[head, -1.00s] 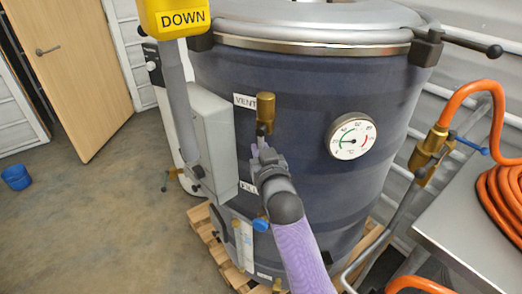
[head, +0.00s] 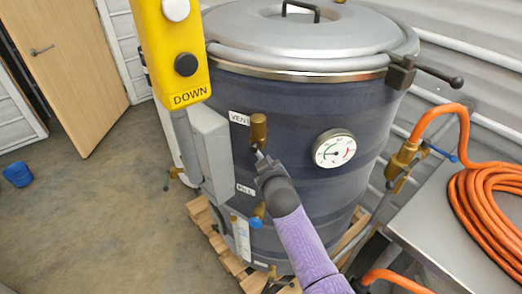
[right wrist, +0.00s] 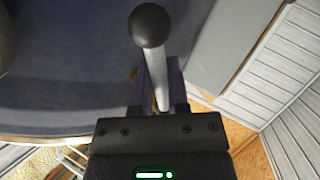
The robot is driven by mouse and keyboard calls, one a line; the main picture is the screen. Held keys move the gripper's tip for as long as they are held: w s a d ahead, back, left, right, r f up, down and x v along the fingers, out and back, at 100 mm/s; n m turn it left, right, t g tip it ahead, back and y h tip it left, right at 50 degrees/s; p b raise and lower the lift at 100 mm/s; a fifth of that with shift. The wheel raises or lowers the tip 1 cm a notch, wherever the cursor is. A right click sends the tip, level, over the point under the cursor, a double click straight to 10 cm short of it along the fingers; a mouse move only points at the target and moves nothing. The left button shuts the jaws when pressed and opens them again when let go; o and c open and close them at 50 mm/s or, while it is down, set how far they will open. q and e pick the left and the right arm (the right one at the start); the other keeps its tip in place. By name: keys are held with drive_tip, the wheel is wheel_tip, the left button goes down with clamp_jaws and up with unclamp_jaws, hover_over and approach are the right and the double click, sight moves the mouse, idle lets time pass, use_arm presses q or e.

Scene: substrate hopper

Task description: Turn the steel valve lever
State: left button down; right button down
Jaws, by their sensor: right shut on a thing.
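The steel valve lever (right wrist: 157,68) is a pale rod with a round black knob (right wrist: 150,24) at its end, seen in the right wrist view. My right gripper (right wrist: 158,88) is shut on the rod, with its purple fingers on either side and the knob sticking out beyond them. In the head view my right gripper (head: 264,164) is just below the brass valve (head: 258,130) beside the VENT label (head: 239,118) on the dark hopper (head: 310,110). Most of the lever is hidden there by the gripper. My left gripper is not in view.
A yellow DOWN pendant (head: 172,50) and a grey box (head: 210,150) stand left of the valve. A dial gauge (head: 334,149) is to its right. An orange hose (head: 490,195) lies coiled on a metal table (head: 420,215). Open floor (head: 90,220) lies left.

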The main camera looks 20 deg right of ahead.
drive_tip(key=r+n+g+p, duration=0.1)
drive_tip(key=p, duration=0.1)
drive_tip(key=d+n+g+h+p, duration=0.1)
drive_tip(key=p, duration=0.1)
drive_tip(key=shift+s+r, duration=0.35)
drive_tip(key=shift+s, duration=0.05)
drive_tip(key=shift+s+d+r+n+g+h+p, duration=0.25)
drive_tip(key=shift+n+g+h+p, duration=0.2)
drive_tip(key=shift+n+p, duration=0.25)
drive_tip(key=shift+d+r+n+g+h+p, duration=0.15)
drive_tip(key=shift+r+n+g+h+p, duration=0.35)
drive_tip(key=shift+n+h+p, duration=0.25)
drive_tip(key=shift+s+d+r+n+g+h+p, duration=0.1)
drive_tip(key=shift+r+n+g+h+p, duration=0.55)
drive_tip(key=shift+r+n+g+h, duration=0.15)
drive_tip(key=shift+f, duration=0.1)
drive_tip(key=c, duration=0.6)
unclamp_jaws()
drive_tip(key=shift+c, duration=0.2)
